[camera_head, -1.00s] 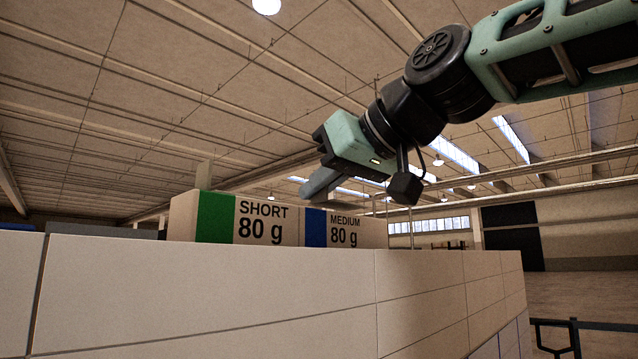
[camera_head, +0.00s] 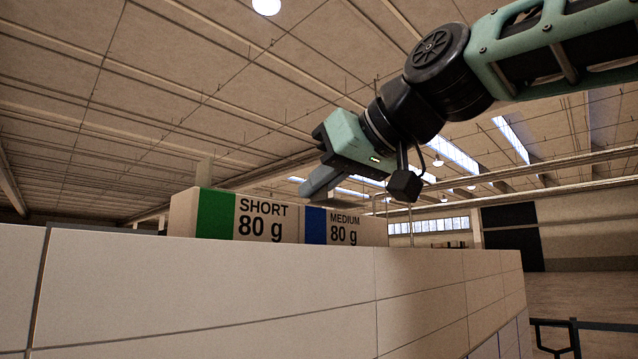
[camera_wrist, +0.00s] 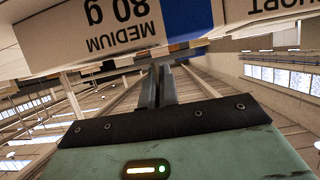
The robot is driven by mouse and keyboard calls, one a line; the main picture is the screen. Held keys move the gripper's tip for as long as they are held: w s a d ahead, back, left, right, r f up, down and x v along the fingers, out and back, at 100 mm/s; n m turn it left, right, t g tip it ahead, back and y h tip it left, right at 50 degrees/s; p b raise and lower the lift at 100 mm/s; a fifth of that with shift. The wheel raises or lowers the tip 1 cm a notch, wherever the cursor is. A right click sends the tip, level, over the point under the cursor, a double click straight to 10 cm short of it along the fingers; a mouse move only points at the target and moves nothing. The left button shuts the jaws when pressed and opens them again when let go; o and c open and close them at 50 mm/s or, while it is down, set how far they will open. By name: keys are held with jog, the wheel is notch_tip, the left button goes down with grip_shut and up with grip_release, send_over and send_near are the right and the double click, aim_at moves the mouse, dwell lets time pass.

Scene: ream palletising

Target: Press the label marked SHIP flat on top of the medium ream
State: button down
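The medium ream (camera_head: 368,232) is a pale pack with a blue band and the print MEDIUM 80 g. It lies on pale blocks, right of the short ream. In the wrist view the medium ream (camera_wrist: 95,30) shows upside down at the top. My gripper (camera_head: 318,192) is at the ream's upper edge, tilted down to the left; I cannot tell whether it touches the top. In the wrist view its two grey fingers (camera_wrist: 157,75) lie close together, with nothing visible held. The SHIP label is not seen; the ream's top face is hidden.
The short ream (camera_head: 250,218), with a green band, stands right beside the medium ream on the left. A wall of pale blocks (camera_head: 220,285) fills the lower foreground. Black rails (camera_head: 560,335) stand at the lower right. Open air surrounds my arm above the reams.

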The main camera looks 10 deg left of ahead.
jog(key=shift+f+b, duration=1)
jog(key=shift+f, duration=0.05)
dwell(2.1)
jog(key=c, duration=1.6)
grip_release()
jog(key=shift+d, duration=0.1)
jog(key=shift+s+d+r+b, duration=0.1)
jog(key=shift+d+b, duration=0.2)
jog(key=b+v, duration=0.4)
jog(key=v, duration=1.2)
jog(key=shift+s+d+r+b, duration=0.25)
jog(key=shift+r+b, duration=0.05)
